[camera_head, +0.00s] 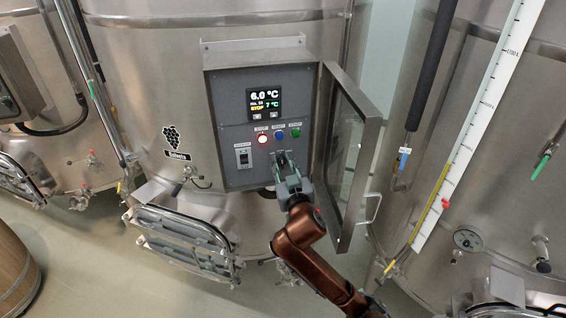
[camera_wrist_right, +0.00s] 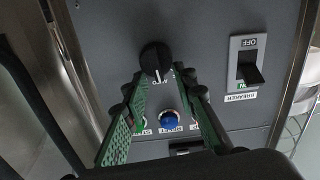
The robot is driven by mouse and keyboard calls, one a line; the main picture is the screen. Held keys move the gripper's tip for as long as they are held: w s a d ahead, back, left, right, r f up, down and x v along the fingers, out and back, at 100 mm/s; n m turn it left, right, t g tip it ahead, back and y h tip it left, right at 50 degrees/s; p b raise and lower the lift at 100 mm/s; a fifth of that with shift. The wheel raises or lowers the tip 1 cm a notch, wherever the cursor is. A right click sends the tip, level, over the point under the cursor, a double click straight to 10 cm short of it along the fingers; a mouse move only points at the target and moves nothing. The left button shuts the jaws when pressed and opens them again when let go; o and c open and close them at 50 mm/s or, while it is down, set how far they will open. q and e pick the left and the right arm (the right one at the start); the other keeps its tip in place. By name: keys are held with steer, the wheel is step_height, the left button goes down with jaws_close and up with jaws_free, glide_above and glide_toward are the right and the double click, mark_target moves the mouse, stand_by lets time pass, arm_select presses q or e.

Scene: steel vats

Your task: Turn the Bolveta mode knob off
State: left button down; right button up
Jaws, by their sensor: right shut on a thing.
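The grey control box (camera_head: 228,130) on the middle steel vat has its door open. My right gripper (camera_head: 281,160) is at the lower part of the panel. In the right wrist view its green-padded fingers (camera_wrist_right: 160,76) close in on either side of the knob and are shut on it. My left gripper is not in view.
The glazed box door (camera_head: 355,165) stands open right of my right arm. Above the gripper are a lit red button (camera_head: 262,139), a blue button (camera_head: 280,136), a green button (camera_head: 295,133) and a display (camera_head: 264,103). A breaker switch (camera_head: 243,157) sits left.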

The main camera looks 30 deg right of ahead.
steer(key=n, duration=0.4)
steer(key=shift+w+a+f, duration=0.15)
steer(key=shift+a, duration=0.15)
steer(key=shift+a+f+n, duration=0.1)
steer(key=shift+n, duration=0.75)
steer(key=shift+a+f+n, duration=0.1)
steer(key=shift+n, duration=0.75)
steer(key=o, duration=1.2)
steer(key=shift+c, duration=0.2)
steer(key=shift+a, duration=0.1)
steer(key=v, duration=0.7)
steer(key=shift+s, duration=0.2)
